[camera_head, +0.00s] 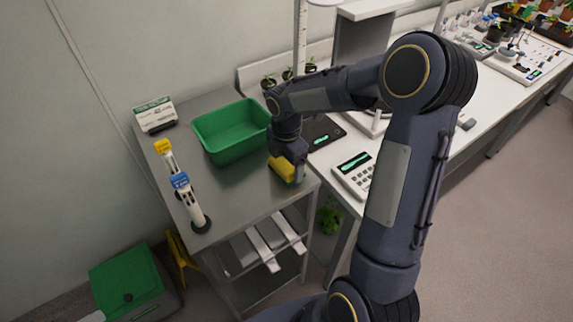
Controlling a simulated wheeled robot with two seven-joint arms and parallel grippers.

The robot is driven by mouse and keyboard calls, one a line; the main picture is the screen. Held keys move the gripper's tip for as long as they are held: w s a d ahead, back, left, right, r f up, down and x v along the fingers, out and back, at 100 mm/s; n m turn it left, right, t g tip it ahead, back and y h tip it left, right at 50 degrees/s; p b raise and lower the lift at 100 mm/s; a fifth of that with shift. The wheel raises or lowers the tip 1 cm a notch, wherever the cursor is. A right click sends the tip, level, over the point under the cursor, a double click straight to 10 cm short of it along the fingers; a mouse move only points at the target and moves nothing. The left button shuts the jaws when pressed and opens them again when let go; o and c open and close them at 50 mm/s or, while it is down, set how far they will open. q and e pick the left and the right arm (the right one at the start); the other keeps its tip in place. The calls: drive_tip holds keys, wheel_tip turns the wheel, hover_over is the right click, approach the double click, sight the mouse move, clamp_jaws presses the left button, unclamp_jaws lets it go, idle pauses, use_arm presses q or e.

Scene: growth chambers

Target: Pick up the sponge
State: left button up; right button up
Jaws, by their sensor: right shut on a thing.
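A yellow sponge (282,169) is at the right part of the steel table, just below the green tub. My right gripper (290,172) points down at it and is shut on it. The gripper hides part of the sponge, and I cannot tell whether the sponge touches the table top. My left gripper is not in view.
The green tub (222,150) stands close on the left of the sponge. A boxed label stand (154,115) is at the back left. A white bench with a keypad device (354,176) adjoins on the right.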

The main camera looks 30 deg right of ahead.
wheel_tip(320, 180, up, 3)
drive_tip(key=shift+f, duration=0.15)
drive_tip(key=s+a+r+b, duration=0.1)
drive_tip(key=s+r, duration=0.3)
drive_tip(key=s, duration=0.3)
drive_tip(key=s+a+r+b, duration=0.1)
drive_tip(key=s+r, duration=0.4)
drive_tip(key=s, duration=0.2)
drive_tip(key=shift+a+r, duration=0.25)
drive_tip(key=shift+a, duration=0.05)
